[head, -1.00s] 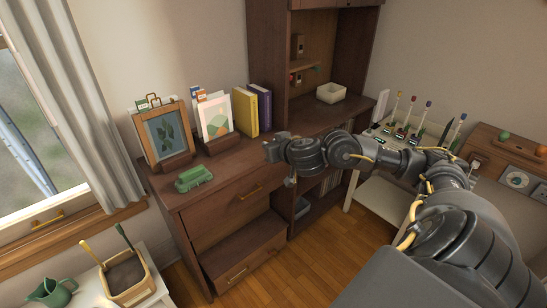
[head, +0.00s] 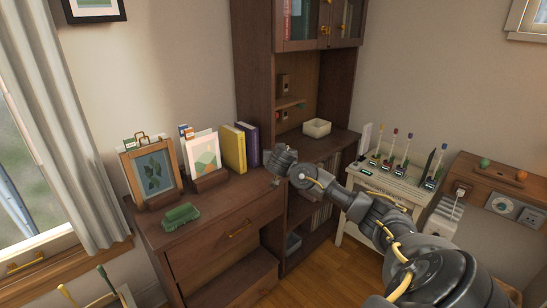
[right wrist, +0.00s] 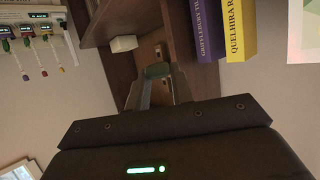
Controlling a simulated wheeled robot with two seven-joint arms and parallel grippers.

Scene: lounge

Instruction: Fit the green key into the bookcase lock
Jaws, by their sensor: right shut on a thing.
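My right gripper (head: 281,160) reaches in from the right, in front of the open niche of the brown bookcase (head: 254,75). In the right wrist view its fingers (right wrist: 158,88) are shut on a dark green piece, the green key (right wrist: 157,71); only part of it shows. In the head view the key is hidden. Inside the niche are a small wooden block (head: 283,84) and a lower block with a red spot (head: 284,115). I cannot tell which part is the lock. The key appears apart from the bookcase. My left gripper is not in view.
A cream box (head: 317,128) stands on the bookcase ledge. Yellow (head: 233,148) and purple (head: 249,145) books, framed pictures (head: 152,170) and a green object (head: 180,215) stand on the cabinet at left. A white stand (head: 390,183) with several upright tools is at right.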

